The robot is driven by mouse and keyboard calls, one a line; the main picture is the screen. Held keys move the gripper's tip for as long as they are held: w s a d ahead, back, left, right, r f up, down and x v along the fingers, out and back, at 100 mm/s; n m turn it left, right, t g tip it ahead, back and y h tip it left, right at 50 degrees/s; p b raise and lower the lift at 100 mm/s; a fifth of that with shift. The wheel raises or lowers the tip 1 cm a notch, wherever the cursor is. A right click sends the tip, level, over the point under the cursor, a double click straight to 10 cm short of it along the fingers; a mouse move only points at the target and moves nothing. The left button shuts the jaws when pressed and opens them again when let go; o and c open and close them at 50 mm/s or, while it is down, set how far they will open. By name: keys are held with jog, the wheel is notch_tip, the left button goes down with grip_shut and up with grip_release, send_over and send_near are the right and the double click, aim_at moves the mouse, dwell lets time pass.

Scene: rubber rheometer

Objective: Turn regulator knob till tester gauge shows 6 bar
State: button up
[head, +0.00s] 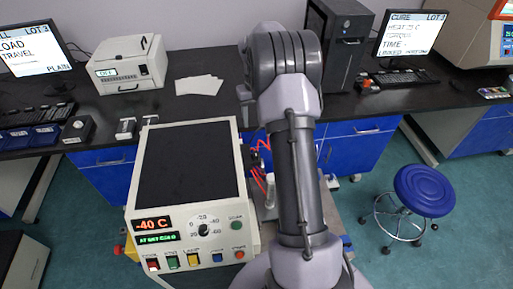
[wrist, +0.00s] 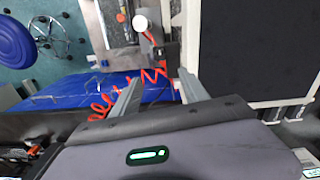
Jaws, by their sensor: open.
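In the wrist view my gripper (wrist: 161,76) is open, with two grey fingers apart and nothing held between them. Beyond the fingertips, a white round part (wrist: 140,23) on a grey fitting may be the regulator knob or a gauge face; I cannot tell which. Red coiled hose (wrist: 155,76) runs below it and behind the fingers. In the head view red hoses (head: 268,180) show just left of my arm, beside the cream tester. My arm hides much of that area and the gripper itself. No gauge reading is legible in either view.
The cream tester (head: 246,212) with a black top and a -40 C display stands at front left. Behind is a black bench with a white box (head: 128,68), monitors and a dark tower (head: 339,40). A blue stool (head: 424,190) stands on open floor at right.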

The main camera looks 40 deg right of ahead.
jog(key=n, duration=0.5)
jog(key=n+b, duration=0.1)
jog(key=b, duration=0.4)
send_near(256, 153)
notch_tip(256, 153, down, 9)
jog(key=shift+f, duration=0.1)
grip_shut()
